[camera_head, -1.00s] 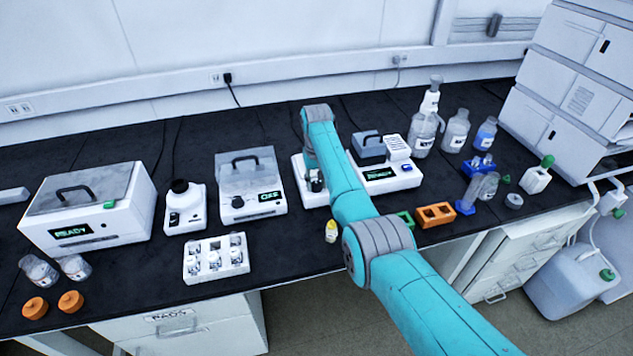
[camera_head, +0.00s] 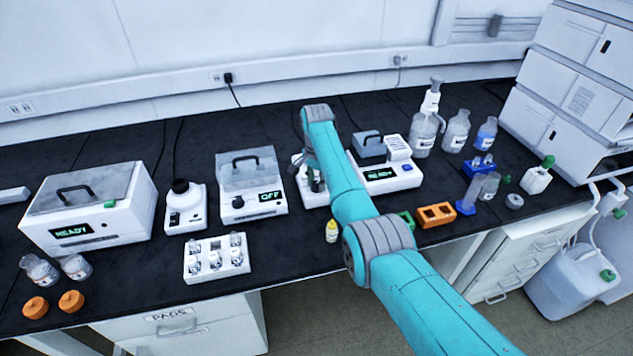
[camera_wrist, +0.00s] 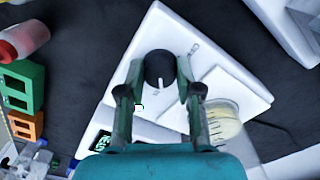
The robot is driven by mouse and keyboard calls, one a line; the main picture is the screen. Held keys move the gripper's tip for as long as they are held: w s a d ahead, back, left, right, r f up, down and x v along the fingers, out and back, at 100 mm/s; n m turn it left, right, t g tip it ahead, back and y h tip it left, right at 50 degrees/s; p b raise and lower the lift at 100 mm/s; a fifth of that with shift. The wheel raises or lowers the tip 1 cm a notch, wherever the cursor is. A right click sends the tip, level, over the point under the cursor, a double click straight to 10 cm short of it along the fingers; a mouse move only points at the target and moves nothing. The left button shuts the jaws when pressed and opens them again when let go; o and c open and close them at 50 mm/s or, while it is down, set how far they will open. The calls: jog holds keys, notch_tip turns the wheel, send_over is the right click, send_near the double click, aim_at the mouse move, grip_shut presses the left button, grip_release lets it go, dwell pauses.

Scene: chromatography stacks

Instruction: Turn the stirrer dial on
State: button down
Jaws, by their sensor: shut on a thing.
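The stirrer (camera_wrist: 185,42) is a white unit with a round black dial (camera_wrist: 160,66) that bears a white pointer mark. My gripper (camera_wrist: 159,72) is shut on the dial, with one finger on each side of it in the wrist view. A graduated glass vessel (camera_wrist: 226,122) with pale yellow contents stands on the stirrer's square white plate, right of my fingers. In the head view the stirrer (camera_head: 301,172) is largely hidden behind my arm, and the dial cannot be made out.
A white unit with an OFF display (camera_head: 252,205) stands left of the stirrer. Another display unit (camera_head: 388,180) stands close on its right. Orange (camera_head: 436,215) and green (camera_head: 405,219) racks lie right of my arm.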

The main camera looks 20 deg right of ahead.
jog(key=shift+m, duration=0.8)
jog(key=c, duration=0.8)
grip_release()
jog(key=shift+o, duration=0.2)
